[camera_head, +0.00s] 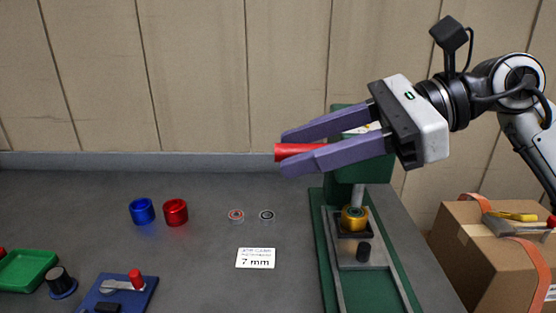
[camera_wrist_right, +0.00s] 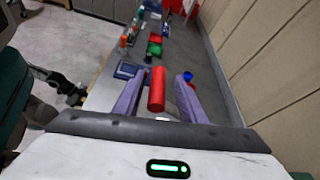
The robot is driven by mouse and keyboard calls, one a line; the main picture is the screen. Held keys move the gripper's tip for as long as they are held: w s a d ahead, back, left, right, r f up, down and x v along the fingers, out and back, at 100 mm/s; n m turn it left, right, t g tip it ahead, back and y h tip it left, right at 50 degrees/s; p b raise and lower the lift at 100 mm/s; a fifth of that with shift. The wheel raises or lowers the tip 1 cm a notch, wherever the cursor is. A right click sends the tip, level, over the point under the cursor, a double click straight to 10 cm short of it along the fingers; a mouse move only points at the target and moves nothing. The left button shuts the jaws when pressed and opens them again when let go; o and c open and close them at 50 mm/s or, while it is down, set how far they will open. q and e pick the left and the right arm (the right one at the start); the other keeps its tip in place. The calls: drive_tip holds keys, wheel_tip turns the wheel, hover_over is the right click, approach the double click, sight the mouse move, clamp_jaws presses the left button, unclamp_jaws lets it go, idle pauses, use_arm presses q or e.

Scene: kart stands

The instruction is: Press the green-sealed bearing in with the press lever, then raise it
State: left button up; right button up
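The green press (camera_head: 333,255) stands at the right of the bench. A gold housing (camera_head: 354,219) sits on its plate under the ram, with the green-sealed bearing (camera_head: 354,211) at its top. I cannot tell how deep the bearing sits. The red lever handle (camera_head: 290,151) is raised well above the plate. My right gripper (camera_head: 303,152) has its purple fingers on either side of the handle. In the right wrist view the handle (camera_wrist_right: 157,88) lies between the fingers with gaps on both sides. A dark arm, probably my left, shows small at the left there; its fingers are unclear.
A red-ringed bearing (camera_head: 236,215) and a dark-sealed one (camera_head: 266,215) lie left of the press. A blue cup (camera_head: 142,211), a red cup (camera_head: 176,212), a label card (camera_head: 255,258), a green tray (camera_head: 27,270) and a blue fixture (camera_head: 120,293) are further left. A cardboard box (camera_head: 470,250) stands right.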

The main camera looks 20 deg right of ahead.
drive_tip(key=v, duration=0.5)
drive_tip(key=shift+s+d+r+b, duration=0.1)
drive_tip(key=shift+d+r+b, duration=0.05)
drive_tip(key=shift+d+b, duration=0.2)
drive_tip(key=shift+a, duration=0.1)
